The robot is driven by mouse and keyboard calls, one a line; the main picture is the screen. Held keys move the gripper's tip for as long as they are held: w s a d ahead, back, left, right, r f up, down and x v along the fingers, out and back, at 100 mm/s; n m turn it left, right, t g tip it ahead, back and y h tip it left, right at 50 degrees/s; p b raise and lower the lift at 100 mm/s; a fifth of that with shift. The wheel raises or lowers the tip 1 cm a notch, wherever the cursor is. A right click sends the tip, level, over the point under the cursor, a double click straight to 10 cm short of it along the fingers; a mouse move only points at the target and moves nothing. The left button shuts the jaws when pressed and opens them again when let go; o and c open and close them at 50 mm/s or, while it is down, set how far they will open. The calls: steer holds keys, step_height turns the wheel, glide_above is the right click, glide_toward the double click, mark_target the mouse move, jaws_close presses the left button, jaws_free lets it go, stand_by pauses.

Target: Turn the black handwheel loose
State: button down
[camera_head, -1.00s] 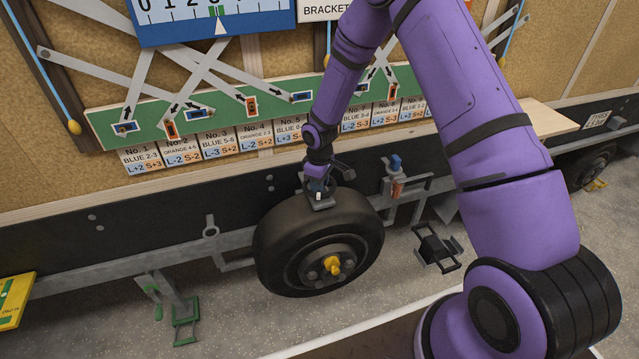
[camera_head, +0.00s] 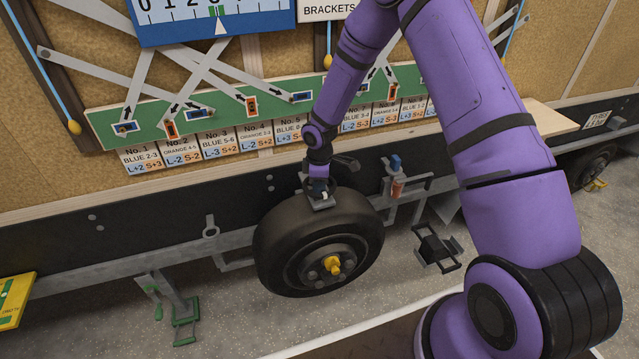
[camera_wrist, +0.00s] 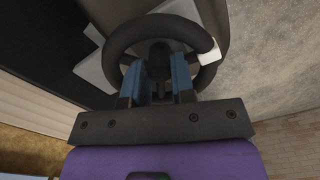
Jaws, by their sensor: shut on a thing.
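The black handwheel (camera_wrist: 130,38) shows in the wrist view as a round rim with a hub and a pale block on its right side. My gripper (camera_wrist: 160,68) is over the wheel's near part, its two blue fingers shut on the handwheel around the hub or a spoke; I cannot tell which. In the head view my gripper (camera_head: 318,194) points down at the top of the large tyre. The handwheel is mostly hidden there by my gripper and the tyre.
The tyre (camera_head: 275,235) with a yellow hub stands just below my gripper. A bracket with a blue-topped part (camera_head: 396,165) is close on the right. A green label board (camera_head: 230,113) lies behind. A green stand (camera_head: 183,310) is at lower left.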

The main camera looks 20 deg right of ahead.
steer(key=c, duration=1.2)
jaws_free()
steer(key=shift+c, duration=0.2)
steer(key=shift+r, duration=0.15)
step_height(320, 180, up, 10)
steer(key=shift+r, duration=0.25)
